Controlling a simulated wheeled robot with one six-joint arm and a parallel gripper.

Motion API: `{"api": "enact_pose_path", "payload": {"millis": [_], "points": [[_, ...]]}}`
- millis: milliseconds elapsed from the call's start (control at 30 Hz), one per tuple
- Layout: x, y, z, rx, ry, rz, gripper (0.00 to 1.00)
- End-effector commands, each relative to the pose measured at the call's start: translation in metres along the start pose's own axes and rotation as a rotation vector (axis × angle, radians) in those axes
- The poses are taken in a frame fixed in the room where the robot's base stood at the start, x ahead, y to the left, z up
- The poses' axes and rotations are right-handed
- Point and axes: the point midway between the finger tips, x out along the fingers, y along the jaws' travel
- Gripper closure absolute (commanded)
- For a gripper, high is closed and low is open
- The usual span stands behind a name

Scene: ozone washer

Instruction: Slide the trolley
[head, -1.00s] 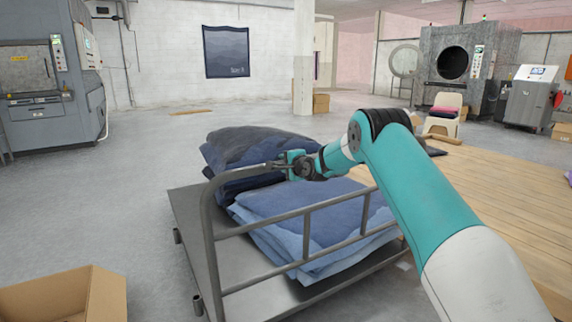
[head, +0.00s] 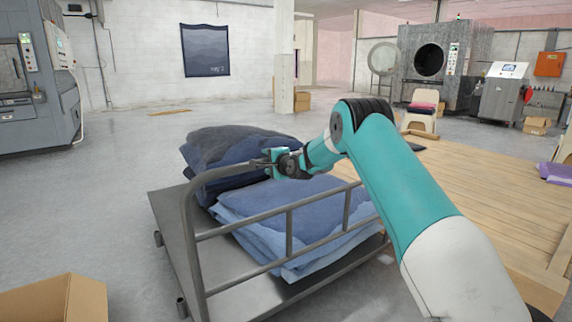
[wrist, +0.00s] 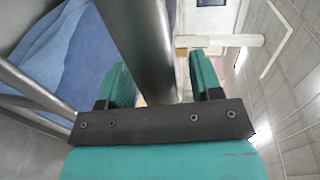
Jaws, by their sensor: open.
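The grey metal trolley (head: 165,222) stands in front of me, with a tubular handle frame (head: 190,245) at its near side. It carries folded denim, dark blue at the back (head: 225,147) and lighter blue in front (head: 290,203). My gripper (head: 262,160) is at the top rail of the handle. In the wrist view the fingers of my gripper (wrist: 160,82) are open, with the handle tube (wrist: 148,45) passing between them. A gap shows between the tube and the right finger. Contact with the left finger is hard to tell.
A cardboard box (head: 85,298) stands on the floor at the lower left, near the trolley. A wooden platform (head: 450,190) lies close on the right. Grey machines stand at the left (head: 38,90) and back right (head: 440,60). Floor behind the trolley is largely clear.

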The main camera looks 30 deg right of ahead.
Motion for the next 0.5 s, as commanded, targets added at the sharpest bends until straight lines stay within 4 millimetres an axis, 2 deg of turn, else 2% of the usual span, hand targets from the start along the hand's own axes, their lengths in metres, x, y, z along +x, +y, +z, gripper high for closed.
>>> {"api": "enact_pose_path", "payload": {"millis": [167,500], "points": [[-0.034,-0.001,-0.002,0.003,0.003,0.0,0.41],[-0.116,-0.001,-0.003,0.002,0.007,-0.003,0.41]]}}
